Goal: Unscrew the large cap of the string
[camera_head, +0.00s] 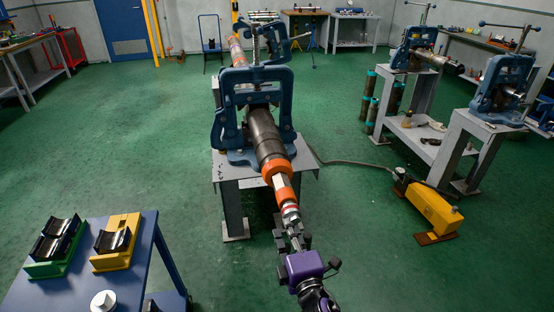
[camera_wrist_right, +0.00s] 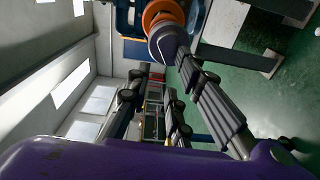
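The string (camera_head: 266,140) is a dark pipe clamped in a blue vise (camera_head: 252,105) at the centre of the head view. Towards me it carries an orange ring (camera_head: 275,170), a narrower white and orange part, and a small metallic end piece (camera_head: 291,211). In the right wrist view the string's end shows as an orange ring (camera_wrist_right: 160,18) with a rounded grey end (camera_wrist_right: 167,42). I cannot tell which piece is the large cap. My right gripper (camera_head: 294,232), with a purple body, is open just in front of the end. Its fingers (camera_wrist_right: 165,75) are spread. My left gripper is out of view.
A blue table (camera_head: 82,282) with green (camera_head: 55,247) and yellow (camera_head: 117,241) cradles stands at front left. A yellow pump (camera_head: 435,208) with a hose lies on the floor at right. More vises (camera_head: 502,88) stand behind it. The green floor at left is clear.

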